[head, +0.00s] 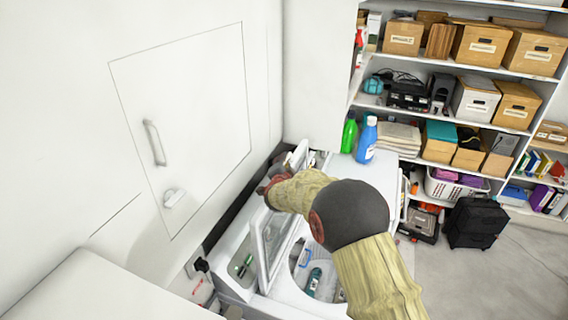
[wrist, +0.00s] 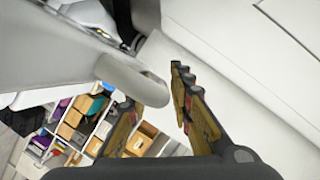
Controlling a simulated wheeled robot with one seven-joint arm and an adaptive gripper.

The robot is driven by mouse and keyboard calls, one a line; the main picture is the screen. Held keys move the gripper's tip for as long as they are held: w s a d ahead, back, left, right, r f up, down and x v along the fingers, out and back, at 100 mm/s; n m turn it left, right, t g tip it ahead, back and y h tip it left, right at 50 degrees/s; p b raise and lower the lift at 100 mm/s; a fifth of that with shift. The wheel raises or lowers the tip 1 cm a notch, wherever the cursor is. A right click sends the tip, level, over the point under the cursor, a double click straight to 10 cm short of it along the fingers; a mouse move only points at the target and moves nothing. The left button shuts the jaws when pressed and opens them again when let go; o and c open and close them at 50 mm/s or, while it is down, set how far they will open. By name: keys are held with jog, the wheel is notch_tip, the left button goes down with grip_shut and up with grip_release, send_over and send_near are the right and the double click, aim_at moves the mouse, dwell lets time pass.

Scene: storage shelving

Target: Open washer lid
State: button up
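The white washer (head: 272,304) stands below me in the head view. Its lid (head: 262,250), a white frame with a clear window, stands raised and steeply tilted beside the round opening. The opening shows part of the drum and a dark bottle (head: 313,281); my arm covers its right side. My gripper (head: 267,183) is at the far upper end of the lid, partly hidden. In the wrist view my gripper (wrist: 150,92) has its fingers apart, with a rounded grey-white end, seemingly the lid's (wrist: 133,80), between or just beyond the tips. Contact is unclear.
A white wall with a handled panel (head: 180,125) rises close on the left. Shelves with boxes (head: 480,45) fill the back right.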

grip_shut()
dwell(0.6)
